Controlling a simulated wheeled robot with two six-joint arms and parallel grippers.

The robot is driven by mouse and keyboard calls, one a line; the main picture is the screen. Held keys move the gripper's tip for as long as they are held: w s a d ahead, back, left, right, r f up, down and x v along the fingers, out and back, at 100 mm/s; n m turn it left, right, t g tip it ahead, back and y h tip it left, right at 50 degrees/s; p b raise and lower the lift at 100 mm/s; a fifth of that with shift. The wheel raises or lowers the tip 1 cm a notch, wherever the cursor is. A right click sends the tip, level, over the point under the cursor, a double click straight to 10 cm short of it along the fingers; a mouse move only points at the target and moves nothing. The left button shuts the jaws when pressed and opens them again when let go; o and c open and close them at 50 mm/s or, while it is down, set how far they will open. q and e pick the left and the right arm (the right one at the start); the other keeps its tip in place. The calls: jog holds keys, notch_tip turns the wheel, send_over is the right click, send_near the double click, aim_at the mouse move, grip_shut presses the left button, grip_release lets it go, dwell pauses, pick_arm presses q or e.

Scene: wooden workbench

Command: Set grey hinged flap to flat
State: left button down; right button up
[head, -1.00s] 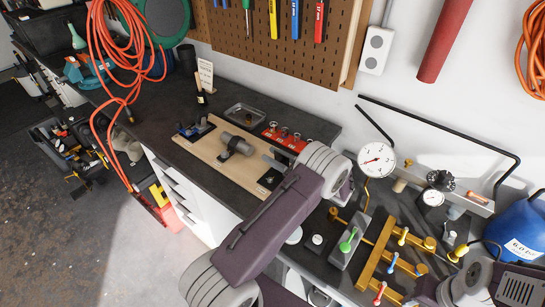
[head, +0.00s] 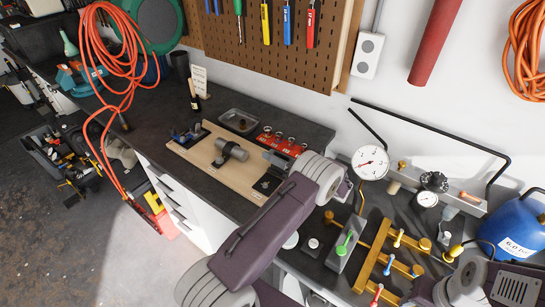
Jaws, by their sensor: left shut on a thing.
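The grey hinged flap (head: 278,159) shows as a short grey plate at the right end of the wooden board (head: 210,159), above a small black base plate (head: 267,184). Its right end goes behind my left wrist, so its exact angle is hard to read. My left gripper (head: 291,166) is at the flap, shut on it; its fingers are mostly hidden by the wrist. My right gripper's fingers are not in view; only parts of my right arm show at the lower right corner.
The board also carries a grey cylinder (head: 232,153) and a blue-and-black fixture (head: 188,134). Behind it are a metal tray (head: 239,121) and a red rack (head: 277,141). Yellow pipework (head: 378,255) and a pressure gauge (head: 370,163) stand to the right.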

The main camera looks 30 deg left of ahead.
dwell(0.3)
pick_arm(q)
jog(key=c, duration=1.2)
grip_release()
jog(key=shift+o, duration=0.2)
jog(key=shift+d, duration=0.1)
jog(key=d+b, duration=0.2)
jog(key=d, duration=0.7)
jog(key=shift+s+b, duration=0.3)
jog(key=shift+s, duration=0.1)
